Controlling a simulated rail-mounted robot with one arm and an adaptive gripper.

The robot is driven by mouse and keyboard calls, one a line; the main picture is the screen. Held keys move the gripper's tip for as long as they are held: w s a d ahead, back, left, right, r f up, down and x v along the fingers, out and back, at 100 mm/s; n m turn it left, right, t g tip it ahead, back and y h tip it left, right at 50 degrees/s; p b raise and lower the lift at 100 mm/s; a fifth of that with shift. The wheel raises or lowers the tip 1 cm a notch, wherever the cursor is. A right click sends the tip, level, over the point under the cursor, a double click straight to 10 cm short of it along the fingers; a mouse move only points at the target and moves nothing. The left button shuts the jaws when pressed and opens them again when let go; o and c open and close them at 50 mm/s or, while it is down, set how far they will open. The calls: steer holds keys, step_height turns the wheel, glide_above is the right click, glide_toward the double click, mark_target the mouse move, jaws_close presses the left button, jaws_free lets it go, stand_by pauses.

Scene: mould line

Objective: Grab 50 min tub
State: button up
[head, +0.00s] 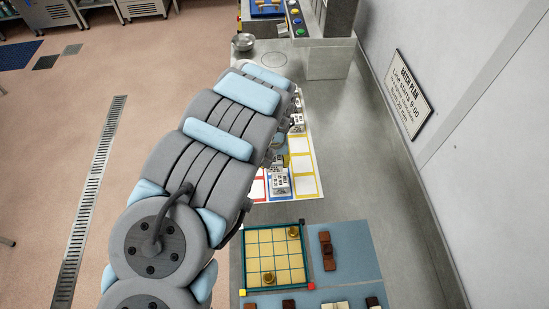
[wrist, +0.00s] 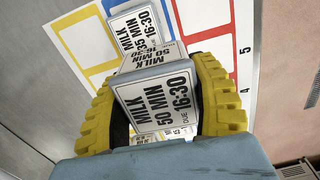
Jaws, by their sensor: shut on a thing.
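The 50 min tub (wrist: 155,105) is grey with white labels reading MILK 50 MIN, DUE 16:30, and fills the space between my fingers in the wrist view. My gripper (wrist: 162,74) has yellow ribbed fingers, one on each side of this tub, and is shut on it. Whether the tub is lifted clear of the surface I cannot tell.
A tub marked MILK 35 MIN (wrist: 133,30) stands just beyond the held one. A white sheet with coloured frames (head: 304,176) lies on the counter, with a labelled tub (head: 278,184) on it. A gridded board (head: 274,236) lies nearer. A wall (head: 470,130) borders the right.

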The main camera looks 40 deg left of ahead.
steer(key=shift+s+d+r+p, duration=0.2)
steer(key=shift+s+d+p, duration=0.05)
steer(key=shift+s+p, duration=0.2)
steer(key=s+d+r+p, duration=0.2)
steer(key=s+p, duration=0.3)
steer(key=p, duration=0.3)
steer(key=shift+s+d+r, duration=0.3)
steer(key=shift+d+r, duration=0.1)
steer(key=shift+d, duration=0.5)
